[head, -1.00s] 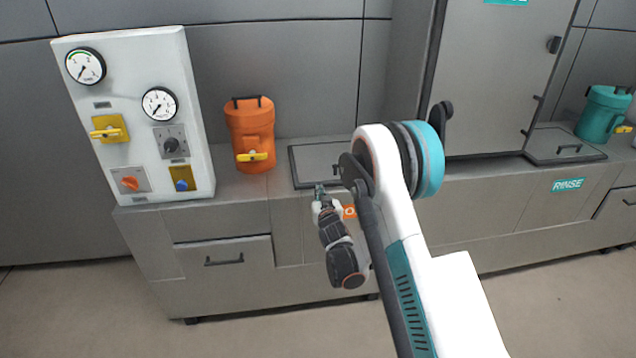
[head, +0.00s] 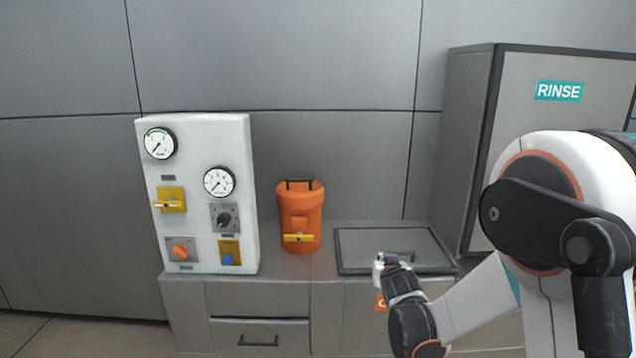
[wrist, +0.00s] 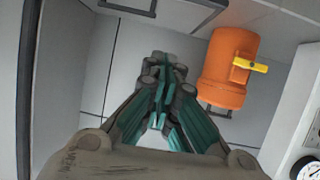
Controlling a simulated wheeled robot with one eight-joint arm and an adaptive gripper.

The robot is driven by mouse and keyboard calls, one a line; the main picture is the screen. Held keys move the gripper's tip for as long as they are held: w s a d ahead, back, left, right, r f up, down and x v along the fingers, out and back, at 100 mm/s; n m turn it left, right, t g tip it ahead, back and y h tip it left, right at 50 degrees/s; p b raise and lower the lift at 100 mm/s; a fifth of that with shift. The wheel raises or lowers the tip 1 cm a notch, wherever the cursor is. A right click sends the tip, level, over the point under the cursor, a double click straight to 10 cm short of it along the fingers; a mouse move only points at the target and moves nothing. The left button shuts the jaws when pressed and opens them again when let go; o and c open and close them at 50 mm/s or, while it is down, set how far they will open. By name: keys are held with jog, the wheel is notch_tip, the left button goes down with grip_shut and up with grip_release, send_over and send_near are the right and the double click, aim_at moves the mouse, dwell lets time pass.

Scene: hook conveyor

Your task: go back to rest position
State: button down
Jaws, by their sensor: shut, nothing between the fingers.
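My gripper (head: 392,258) is shut and empty. In the head view it is small, in front of the counter hatch (head: 388,248) and right of the orange canister. In the wrist view my gripper (wrist: 162,68) has its green-sided fingers closed together, with nothing between them. My arm fills the right of the head view and hides part of the cabinet and counter.
An orange canister (head: 300,216) with a yellow valve handle stands on the counter; it also shows in the wrist view (wrist: 226,72). A white panel (head: 198,150) with gauges and knobs stands left. A grey cabinet (head: 470,150) labelled RINSE stands right. Below are drawers (head: 260,334).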

jog(key=s+d+r+g, duration=0.1)
jog(key=s+r+g, duration=0.1)
jog(key=s+r, duration=0.5)
jog(key=s+d+r+g, duration=0.1)
jog(key=s+r, duration=0.2)
jog(key=s, duration=0.8)
jog(key=s+f+g+y, duration=0.1)
jog(key=s+f+g, duration=0.1)
jog(key=s, duration=2)
jog(key=shift+s+a+f+n+g, duration=0.2)
jog(key=shift+a+f+n+g, duration=0.1)
jog(key=shift+g, duration=0.4)
